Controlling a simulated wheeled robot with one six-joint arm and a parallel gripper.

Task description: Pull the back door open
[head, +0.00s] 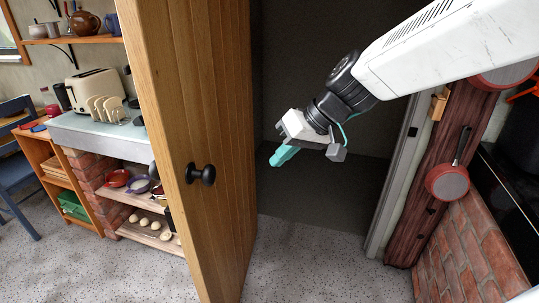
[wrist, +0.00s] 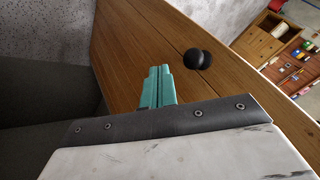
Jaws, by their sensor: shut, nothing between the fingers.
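The back door (head: 228,110) is a wooden plank door and stands ajar, swung out to the left of its doorway. My gripper (head: 281,157) is in the open doorway, to the right of the door, with teal fingers shut and empty. In the wrist view the shut fingers (wrist: 158,85) point toward the door's wooden face (wrist: 135,50). A black knob (wrist: 197,59) shows there to the right of the fingertips, apart from them. I cannot tell whether the fingertips touch the door.
A counter (head: 95,130) with a toaster (head: 95,88) and brick supports stands left of the door. The door frame (head: 393,185) and a wooden post with hanging red pans (head: 448,182) stand on the right. The speckled floor (head: 300,260) in front of the doorway is clear.

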